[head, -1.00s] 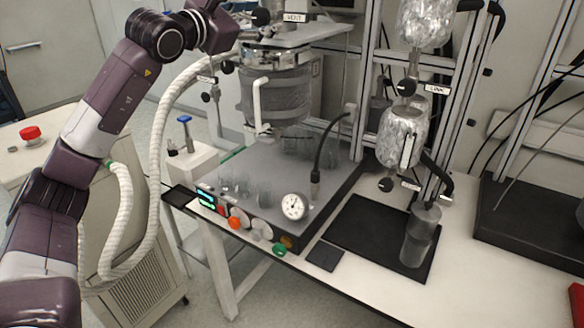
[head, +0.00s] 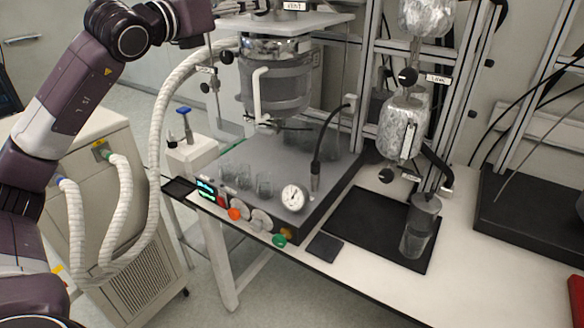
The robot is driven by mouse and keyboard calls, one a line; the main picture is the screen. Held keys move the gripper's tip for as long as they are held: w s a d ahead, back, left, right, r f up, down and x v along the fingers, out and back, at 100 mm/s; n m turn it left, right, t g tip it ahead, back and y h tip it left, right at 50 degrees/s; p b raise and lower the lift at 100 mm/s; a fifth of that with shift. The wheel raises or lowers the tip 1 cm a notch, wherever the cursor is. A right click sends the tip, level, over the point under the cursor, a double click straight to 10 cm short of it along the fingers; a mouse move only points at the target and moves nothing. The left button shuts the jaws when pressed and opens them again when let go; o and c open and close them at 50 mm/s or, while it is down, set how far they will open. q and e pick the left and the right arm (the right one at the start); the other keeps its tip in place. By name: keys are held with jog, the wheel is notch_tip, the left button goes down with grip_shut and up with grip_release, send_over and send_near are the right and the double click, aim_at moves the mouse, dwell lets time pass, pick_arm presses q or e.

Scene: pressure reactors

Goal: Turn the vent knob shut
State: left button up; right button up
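The VENT label (head: 293,6) is at the top edge of the head view, above the jacketed reactor vessel (head: 275,85). The vent knob beside it is cut off by the top edge or too unclear to make out, so its position cannot be read. My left arm (head: 70,85) comes in from the left and bends at the upper left. Its wrist (head: 187,17) reaches the top edge, left of the label. The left gripper is at or beyond that edge, and its fingers cannot be made out. My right gripper is not in view.
White hoses (head: 162,120) hang left of the vessel. A foil-wrapped vessel (head: 404,125) hangs on the metal frame at the right, above a black tray (head: 350,230).

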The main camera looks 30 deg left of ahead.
pick_arm(q)
jog(key=d+f+n+h, duration=0.1)
jog(key=d+f+h, duration=0.45)
jog(key=d, duration=0.45)
jog(key=d+f+n+h, duration=0.1)
jog(key=d+f+h, duration=0.45)
jog(key=d, duration=0.45)
jog(key=a+f+n+t+y, duration=0.1)
jog(key=a+f+n+y, duration=0.3)
jog(key=f+n+y, duration=0.3)
jog(key=a+f+n+t+y+b, duration=0.1)
jog(key=a+f+n+y, duration=0.3)
jog(key=f+n, duration=1)
jog(key=n+y, duration=0.1)
jog(key=y, duration=0.2)
jog(key=shift+s+f, duration=0.2)
